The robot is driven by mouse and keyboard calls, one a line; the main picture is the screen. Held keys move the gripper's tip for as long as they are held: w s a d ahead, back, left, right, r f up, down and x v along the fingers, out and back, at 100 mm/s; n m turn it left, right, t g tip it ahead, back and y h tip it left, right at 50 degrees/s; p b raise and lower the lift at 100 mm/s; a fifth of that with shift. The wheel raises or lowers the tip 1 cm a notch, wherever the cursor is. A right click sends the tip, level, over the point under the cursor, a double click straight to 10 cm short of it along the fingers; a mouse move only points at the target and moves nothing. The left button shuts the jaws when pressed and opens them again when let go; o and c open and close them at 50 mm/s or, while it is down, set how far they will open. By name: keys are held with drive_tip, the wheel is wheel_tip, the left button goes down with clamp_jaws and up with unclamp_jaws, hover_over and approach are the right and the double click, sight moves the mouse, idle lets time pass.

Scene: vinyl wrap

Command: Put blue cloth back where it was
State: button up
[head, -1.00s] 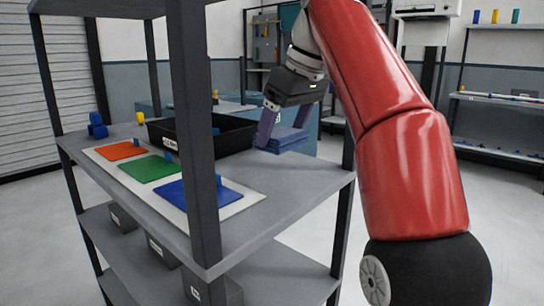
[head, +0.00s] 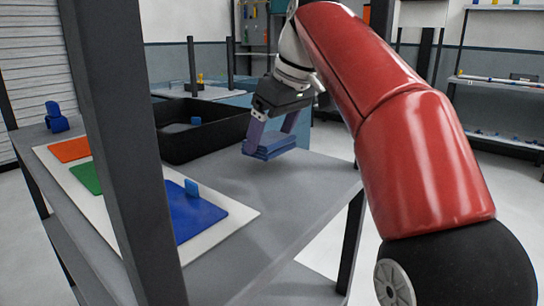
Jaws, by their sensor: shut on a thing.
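The blue cloth (head: 270,147) is a folded dark blue stack. My gripper (head: 268,140) is shut on it, with one purple finger on its left side and the other behind its right side. The cloth appears to be just above the grey shelf top (head: 300,185), right of the black bin; I cannot tell whether it touches the surface. On the shelf top lies a white board (head: 225,232) with an orange (head: 70,149), a green (head: 87,177) and a blue square (head: 195,215). A small blue upright tab (head: 191,188) stands on the blue square.
The black bin (head: 185,147) stands behind the board with a small blue piece (head: 196,121) in it. A dark shelf post (head: 120,150) crosses the view and hides part of the board. A blue object (head: 56,118) stands at the far left. The front right shelf top is clear.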

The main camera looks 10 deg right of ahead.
sight(276, 139)
wheel_tip(276, 139, down, 4)
drive_tip(key=shift+r+b, duration=0.2)
drive_tip(key=shift+b, duration=0.35)
drive_tip(key=o, duration=0.8)
drive_tip(key=p+v, duration=0.4)
drive_tip(key=v, duration=0.8)
